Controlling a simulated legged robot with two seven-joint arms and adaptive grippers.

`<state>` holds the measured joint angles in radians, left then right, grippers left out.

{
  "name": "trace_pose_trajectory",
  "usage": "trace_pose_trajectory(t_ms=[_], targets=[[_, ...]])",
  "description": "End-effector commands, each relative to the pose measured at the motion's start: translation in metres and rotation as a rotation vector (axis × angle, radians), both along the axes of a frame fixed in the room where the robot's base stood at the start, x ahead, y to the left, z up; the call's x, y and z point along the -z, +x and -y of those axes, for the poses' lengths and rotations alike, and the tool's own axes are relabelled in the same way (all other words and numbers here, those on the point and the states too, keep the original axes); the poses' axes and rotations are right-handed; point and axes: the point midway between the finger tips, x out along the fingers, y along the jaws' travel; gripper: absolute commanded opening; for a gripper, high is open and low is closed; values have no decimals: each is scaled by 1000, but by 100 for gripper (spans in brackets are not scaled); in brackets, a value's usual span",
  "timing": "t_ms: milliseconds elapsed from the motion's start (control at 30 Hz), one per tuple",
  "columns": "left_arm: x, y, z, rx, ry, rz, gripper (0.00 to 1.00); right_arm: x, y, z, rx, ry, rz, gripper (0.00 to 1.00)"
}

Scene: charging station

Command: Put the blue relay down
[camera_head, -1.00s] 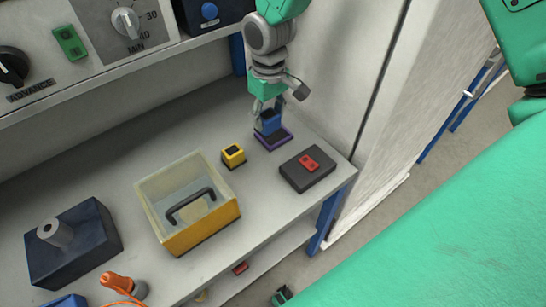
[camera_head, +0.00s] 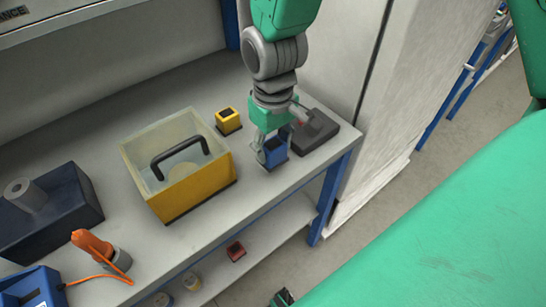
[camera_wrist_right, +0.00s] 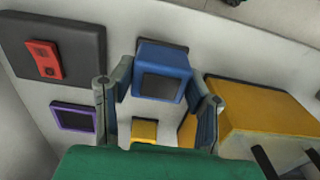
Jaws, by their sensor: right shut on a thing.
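The blue relay (camera_head: 276,150) is a small blue block with a dark square face. My right gripper (camera_head: 270,157) is shut on it, near the front edge of the bench. In the right wrist view the blue relay (camera_wrist_right: 160,73) sits between the two fingers (camera_wrist_right: 158,98). I cannot tell whether its underside touches the bench. The purple-rimmed square base (camera_wrist_right: 75,117) lies empty on the bench in the wrist view; my arm hides it in the head view. My left gripper is not in view.
A yellow relay (camera_head: 228,121) stands left of my right gripper. A yellow bin with clear walls (camera_head: 195,187) and a black handle is further left. A dark box (camera_head: 320,127) with a red switch (camera_wrist_right: 44,60) is close on the right.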

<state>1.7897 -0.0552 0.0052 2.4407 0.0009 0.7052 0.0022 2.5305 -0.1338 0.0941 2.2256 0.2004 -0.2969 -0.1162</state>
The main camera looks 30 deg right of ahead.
Motion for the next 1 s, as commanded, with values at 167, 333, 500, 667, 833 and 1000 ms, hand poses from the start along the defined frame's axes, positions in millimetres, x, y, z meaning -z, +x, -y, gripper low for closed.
trace_pose_trajectory(t_ms=[167,333,500,667,833,1000], targets=[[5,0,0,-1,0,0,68,20,-1,0,-1,0,-2,12],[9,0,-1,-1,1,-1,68,40,0,2,-1,4,-1,12],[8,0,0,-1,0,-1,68,38,0,4,-1,5,2,12],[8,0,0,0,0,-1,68,39,0,1,-1,2,1,60],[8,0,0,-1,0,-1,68,39,0,0,-2,0,1,63],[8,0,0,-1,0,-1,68,37,0,1,-2,1,2,63]])
